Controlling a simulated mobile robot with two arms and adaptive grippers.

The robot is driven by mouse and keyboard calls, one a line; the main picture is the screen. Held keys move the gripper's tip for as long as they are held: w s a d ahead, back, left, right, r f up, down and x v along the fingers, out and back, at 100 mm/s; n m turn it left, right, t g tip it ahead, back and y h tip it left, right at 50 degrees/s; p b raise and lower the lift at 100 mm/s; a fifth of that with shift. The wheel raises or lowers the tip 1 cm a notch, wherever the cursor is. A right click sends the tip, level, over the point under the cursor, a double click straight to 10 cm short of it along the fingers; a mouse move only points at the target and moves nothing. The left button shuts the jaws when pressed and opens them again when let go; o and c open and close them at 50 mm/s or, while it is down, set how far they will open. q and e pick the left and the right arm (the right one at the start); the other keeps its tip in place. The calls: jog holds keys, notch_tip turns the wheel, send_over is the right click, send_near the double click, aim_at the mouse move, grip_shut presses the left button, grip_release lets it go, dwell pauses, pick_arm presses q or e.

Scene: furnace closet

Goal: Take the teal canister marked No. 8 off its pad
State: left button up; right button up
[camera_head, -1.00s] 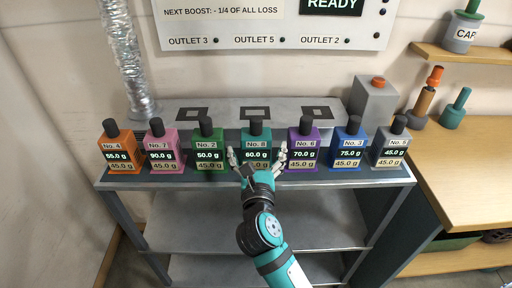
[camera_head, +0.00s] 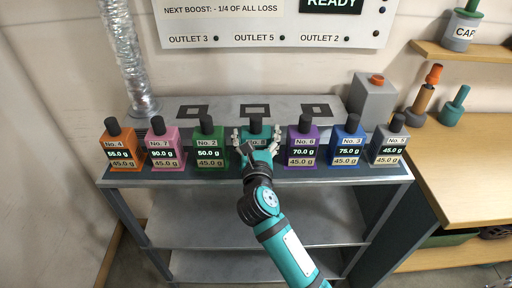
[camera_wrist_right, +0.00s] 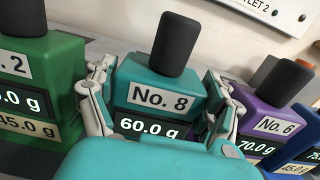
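The teal canister No. 8 (camera_head: 256,127) stands upright in the middle of a row on the shelf unit, with a dark cap. Its label and 60.0 g readout show clearly in the right wrist view (camera_wrist_right: 162,87). My right gripper (camera_head: 256,136) has one finger on each side of the canister, low at its body. In the right wrist view, the fingers (camera_wrist_right: 158,100) lie close along both sides; whether they press on it I cannot tell. The pad under the canister is hidden. My left gripper is not in view.
The green canister No. 2 (camera_head: 206,146) and purple canister No. 6 (camera_head: 302,143) stand close on either side. Orange, pink, blue and grey canisters fill out the row. Behind is a grey ledge (camera_head: 225,112) with square-marked outlets. A wooden bench (camera_head: 470,165) is at right.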

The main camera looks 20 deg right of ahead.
jog(key=c, duration=0.6)
jog(key=shift+r, duration=0.1)
